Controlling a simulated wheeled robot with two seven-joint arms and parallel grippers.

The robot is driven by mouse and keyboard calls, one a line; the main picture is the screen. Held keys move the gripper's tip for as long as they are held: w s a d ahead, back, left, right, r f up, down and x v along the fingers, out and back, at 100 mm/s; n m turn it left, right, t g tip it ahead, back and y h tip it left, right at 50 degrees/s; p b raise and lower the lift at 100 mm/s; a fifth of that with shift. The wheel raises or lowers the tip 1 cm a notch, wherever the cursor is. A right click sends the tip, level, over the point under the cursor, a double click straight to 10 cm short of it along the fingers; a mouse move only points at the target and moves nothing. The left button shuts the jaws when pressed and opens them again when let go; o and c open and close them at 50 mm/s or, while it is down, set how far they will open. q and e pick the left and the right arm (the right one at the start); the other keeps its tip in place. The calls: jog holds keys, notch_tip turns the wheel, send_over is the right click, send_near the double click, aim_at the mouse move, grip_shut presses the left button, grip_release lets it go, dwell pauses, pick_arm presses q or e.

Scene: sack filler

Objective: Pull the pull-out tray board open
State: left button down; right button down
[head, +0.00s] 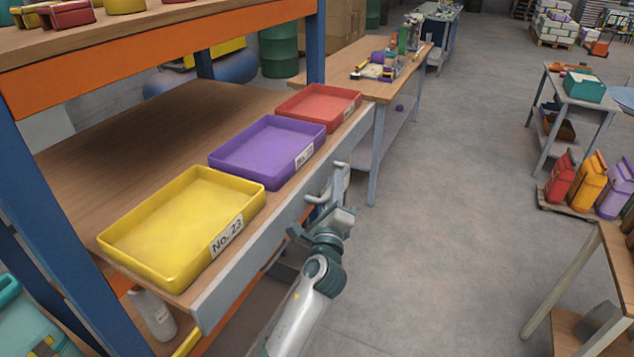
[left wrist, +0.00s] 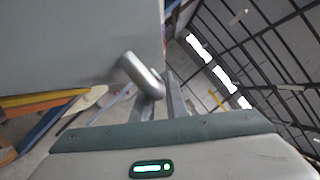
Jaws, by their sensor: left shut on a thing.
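The pull-out tray board (head: 150,127) is a wooden shelf with a grey front panel (head: 254,262). It juts out past the blue uprights of the rack. A metal handle (head: 342,178) is fixed to the front panel. My left gripper (head: 330,205) is shut on the handle in the head view. In the left wrist view the handle (left wrist: 143,76) stands out from the grey panel (left wrist: 75,40), with my gripper fingers at its end. Yellow (head: 182,228), purple (head: 267,151) and red (head: 319,105) trays stand in a row along the board's front. My right gripper is not in view.
An orange beam (head: 150,61) and an upper shelf run above the board. A wooden worktable (head: 385,82) with tools stands beyond the rack. Colored bags (head: 588,183) and small tables are at the right. The concrete floor (head: 440,220) between is clear.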

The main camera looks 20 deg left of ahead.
pick_arm(q)
jog(key=shift+d, duration=0.4)
jog(key=shift+f, duration=0.1)
jog(key=c, duration=1.8)
grip_release()
jog(key=shift+o, duration=0.2)
jog(key=b+v, duration=0.5)
jog(key=v, duration=1.2)
jog(key=shift+s, duration=0.25)
